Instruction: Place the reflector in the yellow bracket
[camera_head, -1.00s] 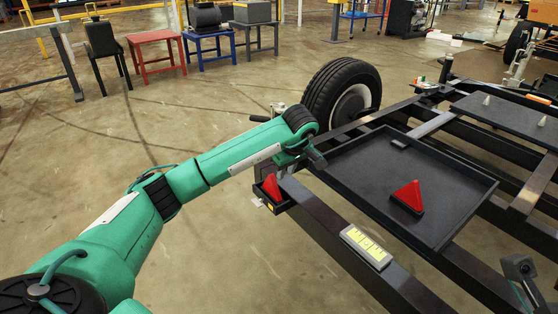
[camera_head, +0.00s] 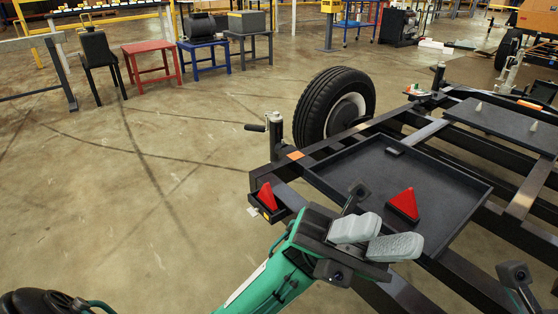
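A second red reflector (camera_head: 404,203) on a dark base stands in the black tray (camera_head: 460,228). My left gripper (camera_head: 400,231) is in front of the tray's near edge, right of the bracket and apart from both reflectors. Its two grey finger pads are spread with nothing between them. It hides part of the frame's near beam. My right gripper is not in view.
A wheel (camera_head: 335,108) and a jack with a crank (camera_head: 273,132) stand behind the bracket. A dark upright fitting (camera_head: 514,274) is at the lower right. The floor on the left is clear.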

